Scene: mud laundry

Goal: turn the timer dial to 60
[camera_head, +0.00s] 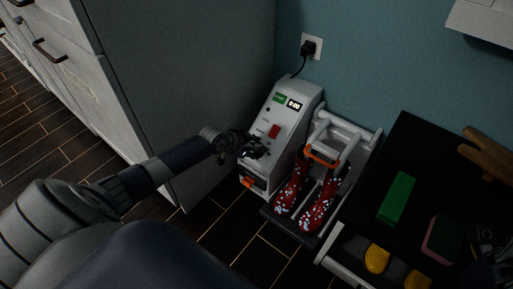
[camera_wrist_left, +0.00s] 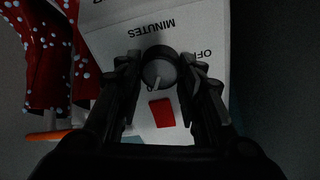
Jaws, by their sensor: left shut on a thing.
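In the head view the left gripper (camera_head: 250,147) is at the front of the white machine (camera_head: 288,105) and hides the dial. The machine's display (camera_head: 294,103) reads 0:00. A dark, partly cut-off shape at the right edge looks like my right gripper (camera_head: 487,238); its fingers are unclear.
A red switch (camera_head: 274,131) sits close to the dial. Red spotted boots (camera_head: 320,205) stand on the machine's rack, right of the panel. A grey cabinet (camera_head: 190,80) stands left. A black table (camera_head: 400,155) at right holds a green block (camera_head: 397,198) and a sponge (camera_head: 442,238).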

